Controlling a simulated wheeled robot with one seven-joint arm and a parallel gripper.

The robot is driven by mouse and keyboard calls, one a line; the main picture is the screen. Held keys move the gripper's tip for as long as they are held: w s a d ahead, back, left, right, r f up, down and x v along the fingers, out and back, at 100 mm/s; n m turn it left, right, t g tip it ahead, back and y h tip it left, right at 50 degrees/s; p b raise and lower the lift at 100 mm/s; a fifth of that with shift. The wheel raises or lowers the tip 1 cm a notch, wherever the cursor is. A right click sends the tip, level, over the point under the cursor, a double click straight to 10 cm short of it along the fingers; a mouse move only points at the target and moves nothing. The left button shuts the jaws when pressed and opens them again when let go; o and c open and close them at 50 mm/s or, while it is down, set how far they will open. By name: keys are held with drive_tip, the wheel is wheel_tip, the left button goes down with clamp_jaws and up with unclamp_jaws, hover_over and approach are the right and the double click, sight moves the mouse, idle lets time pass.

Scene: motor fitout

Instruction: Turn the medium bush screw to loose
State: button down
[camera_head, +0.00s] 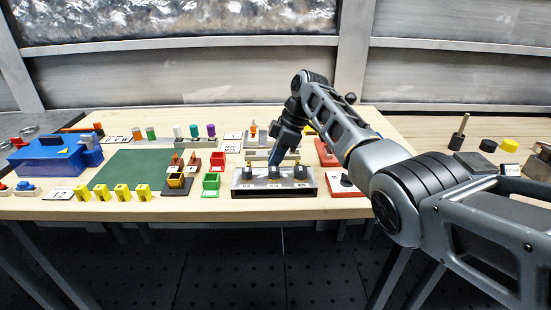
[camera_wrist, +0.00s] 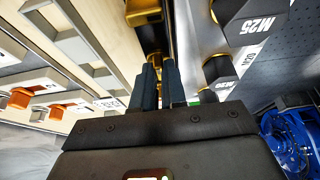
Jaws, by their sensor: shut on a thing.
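The bush screw block (camera_head: 240,190) is a dark base with a silver top near the table's front edge, carrying three black-headed screws in a row. My gripper (camera_head: 274,158) reaches down from above onto the middle of this row. The medium bush screw (camera_head: 274,173) shows just under the fingertips, partly hidden. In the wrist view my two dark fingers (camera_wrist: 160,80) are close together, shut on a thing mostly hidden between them. Black hex heads, one marked M25 (camera_wrist: 243,18), and brass collars show beside the fingers. The screw's turn angle cannot be told.
A green bin (camera_head: 211,184) and red bin (camera_head: 217,161) stand left of the block. A red piece with a black knob (camera_head: 346,182) stands close on its right. Yellow brackets (camera_head: 122,192) and a green mat (camera_head: 145,168) lie further left. Labelled holders (camera_head: 233,144) stand behind.

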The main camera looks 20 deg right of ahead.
drive_tip(key=c, duration=1.2)
unclamp_jaws()
drive_tip(key=shift+v, duration=3.9)
